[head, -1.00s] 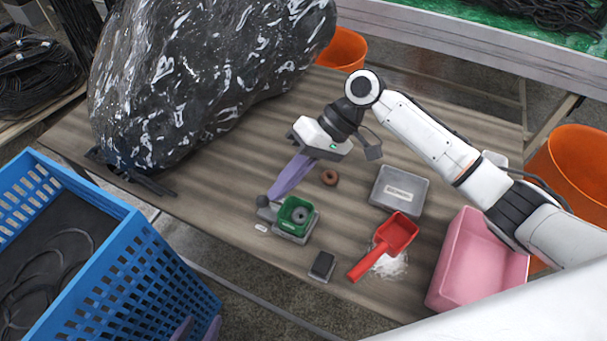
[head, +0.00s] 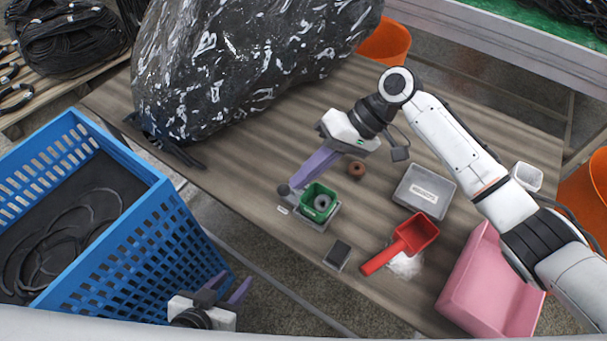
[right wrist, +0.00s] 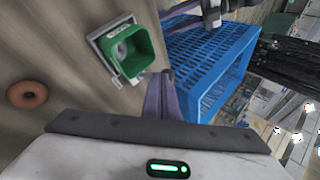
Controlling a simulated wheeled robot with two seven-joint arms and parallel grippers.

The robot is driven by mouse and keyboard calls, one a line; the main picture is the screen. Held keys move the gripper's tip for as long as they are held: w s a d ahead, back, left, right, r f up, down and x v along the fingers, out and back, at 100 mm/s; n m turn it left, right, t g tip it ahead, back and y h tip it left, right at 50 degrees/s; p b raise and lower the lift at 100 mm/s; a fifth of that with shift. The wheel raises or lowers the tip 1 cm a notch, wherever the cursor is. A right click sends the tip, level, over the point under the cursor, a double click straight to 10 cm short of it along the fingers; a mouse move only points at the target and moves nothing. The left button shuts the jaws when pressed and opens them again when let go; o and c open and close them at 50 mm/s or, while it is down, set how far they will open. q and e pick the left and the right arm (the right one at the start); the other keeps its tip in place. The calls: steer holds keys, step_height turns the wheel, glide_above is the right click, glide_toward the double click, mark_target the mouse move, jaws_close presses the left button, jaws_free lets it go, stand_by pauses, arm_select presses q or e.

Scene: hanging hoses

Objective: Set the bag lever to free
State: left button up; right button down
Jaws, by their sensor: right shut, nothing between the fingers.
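A small fixture with a grey base (head: 328,221) and a square green cup (head: 317,208) stands on the wooden table. A round dark piece lies inside the cup. At the fixture's left corner is a small grey knob (head: 283,190), seemingly a lever; its setting cannot be read. My right gripper (head: 295,186) is shut and empty, its purple fingertips at the knob; whether they touch is unclear. The right wrist view shows the shut fingers (right wrist: 166,84) beside the green cup (right wrist: 138,52). My left gripper (head: 226,288) is open and empty, low beside the blue crate.
A large black-and-white bag (head: 240,60) fills the table's far left. A brown ring (head: 356,169), grey box (head: 424,190), red scoop (head: 408,240), black block (head: 337,254) and pink bin (head: 492,285) lie nearby. The blue crate (head: 150,265) stands at the left.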

steer(key=shift+w+d+f, duration=0.1)
steer(key=shift+w+d, duration=0.15)
steer(key=shift+w, duration=0.15)
steer(key=v, duration=1.3)
steer(key=shift+s+d+f+p, duration=0.2)
steer(key=shift+d+p, duration=0.15)
steer(key=shift+p, duration=0.05)
